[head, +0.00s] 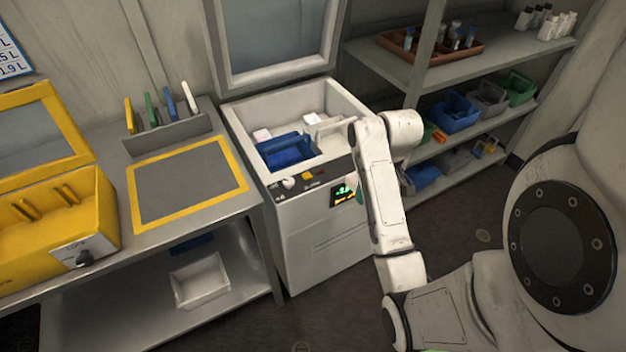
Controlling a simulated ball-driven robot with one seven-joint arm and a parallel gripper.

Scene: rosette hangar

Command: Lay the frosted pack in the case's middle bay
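The yellow case (100,215) stands open at the left of the bench. Its lid is raised, and upright yellow pieces show inside; its bays cannot be made out clearly. An open white chest (310,225) stands right of the bench. Inside it are a blue bin (285,152) and several small whitish items, one white block (262,135) behind the bin. Which of them is the frosted pack, I cannot tell. My arm reaches over the chest's right front edge. My gripper (328,128) seems to be at the chest opening, partly hidden by my wrist; its fingers are not clear.
A yellow-bordered grey mat (190,182) lies clear on the bench. Behind it a grey rack (165,135) holds several coloured upright plates. A white tray (200,282) sits on the lower shelf. Right, a shelf unit (490,70) carries bins and a brown tray (430,45). The chest's lid (275,40) stands raised.

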